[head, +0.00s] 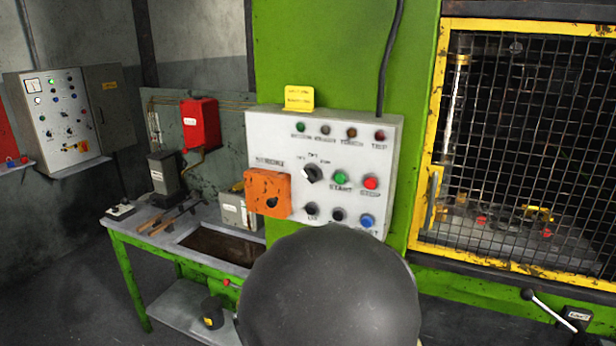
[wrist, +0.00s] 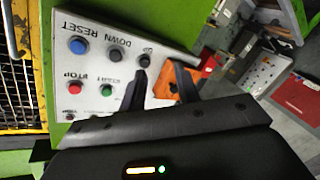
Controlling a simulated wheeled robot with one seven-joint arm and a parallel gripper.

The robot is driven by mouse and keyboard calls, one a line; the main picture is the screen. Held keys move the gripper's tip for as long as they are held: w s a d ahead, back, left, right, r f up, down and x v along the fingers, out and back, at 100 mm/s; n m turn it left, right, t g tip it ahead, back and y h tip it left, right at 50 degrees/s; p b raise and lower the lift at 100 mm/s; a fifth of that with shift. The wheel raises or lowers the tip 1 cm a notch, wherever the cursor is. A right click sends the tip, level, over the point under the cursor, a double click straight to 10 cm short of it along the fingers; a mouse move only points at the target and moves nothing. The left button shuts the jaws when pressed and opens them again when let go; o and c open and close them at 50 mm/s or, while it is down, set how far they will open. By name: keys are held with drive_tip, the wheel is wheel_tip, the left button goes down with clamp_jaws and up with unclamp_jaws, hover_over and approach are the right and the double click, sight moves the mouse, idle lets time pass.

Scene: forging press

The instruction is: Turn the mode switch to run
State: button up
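The control panel (head: 280,135) is a pale grey box on the green press column. Its mode switch (head: 312,174) is a black knob left of the green start button (head: 340,178); a pale mark shows at its upper left, toward the left label. Small labels fan out above it. My gripper (wrist: 160,70) is open, its two dark fingers apart in front of the panel, with nothing seen between them. The wrist view is upside down; the mode switch is not clearly seen there, apparently behind a finger or the gripper body. In the head view my arm hides the gripper.
An orange box (head: 260,191) with a black knob projects left of the switch. The red stop button (head: 371,183) and blue reset button (head: 367,221) are close by. A yellow mesh guard (head: 430,150) stands at right. A green-framed bench (head: 128,275) stands at left.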

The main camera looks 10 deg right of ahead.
wheel_tip(320, 180, up, 9)
drive_tip(key=s+a+n+t+h, duration=0.1)
drive_tip(key=s+t+h, duration=0.1)
drive_tip(key=t+h, duration=0.1)
drive_tip(key=shift+a+t+p, duration=0.2)
drive_tip(key=shift+t+p, duration=0.2)
drive_tip(key=shift+t, duration=0.1)
drive_tip(key=shift+r, duration=0.1)
drive_tip(key=p, duration=0.6)
approach(309, 179)
drive_tip(key=x, duration=0.9)
drive_tip(key=shift+w, duration=0.2)
